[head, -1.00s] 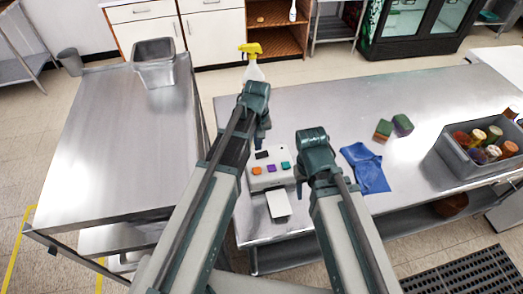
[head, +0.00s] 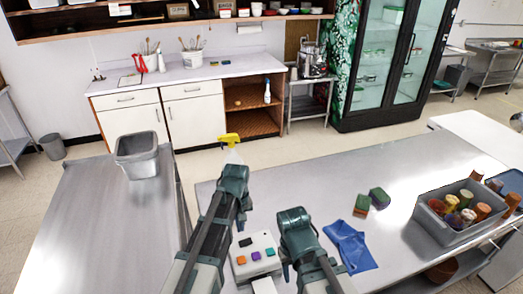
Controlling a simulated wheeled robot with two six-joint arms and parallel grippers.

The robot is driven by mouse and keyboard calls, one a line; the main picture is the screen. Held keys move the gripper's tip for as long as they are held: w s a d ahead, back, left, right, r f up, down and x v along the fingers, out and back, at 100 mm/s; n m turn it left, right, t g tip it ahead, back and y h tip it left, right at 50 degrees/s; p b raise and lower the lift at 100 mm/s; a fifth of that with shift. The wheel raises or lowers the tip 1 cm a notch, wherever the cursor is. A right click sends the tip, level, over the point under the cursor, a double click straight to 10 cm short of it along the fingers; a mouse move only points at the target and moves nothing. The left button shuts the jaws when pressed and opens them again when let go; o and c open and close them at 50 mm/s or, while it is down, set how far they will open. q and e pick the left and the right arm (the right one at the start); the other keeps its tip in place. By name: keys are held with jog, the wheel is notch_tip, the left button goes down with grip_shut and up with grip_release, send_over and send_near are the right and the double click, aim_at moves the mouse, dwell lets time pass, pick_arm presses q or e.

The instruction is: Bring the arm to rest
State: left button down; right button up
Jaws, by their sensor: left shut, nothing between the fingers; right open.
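My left gripper (head: 240,219) is at the end of the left arm, pointing down over the steel table, just left of a white box with coloured buttons (head: 253,257). It is shut and empty. My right gripper (head: 287,272) points down just right of that box. It is open, with nothing seen in it. The fingers of both are small and largely hidden by my own wrists. I cannot tell how high they are above the table.
A blue cloth (head: 349,246), sponges (head: 378,198) and a grey bin of jars (head: 451,234) lie to the right. A grey tub (head: 137,155) sits on the left table. The middle of the right table's far side is clear.

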pick_arm(q)
jog(key=s+d+f+m+b, duration=0.3)
jog(key=s+m, duration=0.1)
jog(key=s, duration=0.4)
jog(key=s+d+f+m+y+b, duration=0.1)
jog(key=s+d+f+m+b, duration=0.2)
jog(key=s, duration=0.5)
jog(key=shift+f+m, duration=0.15)
jog(key=shift+m, duration=0.55)
jog(key=shift+w, duration=0.1)
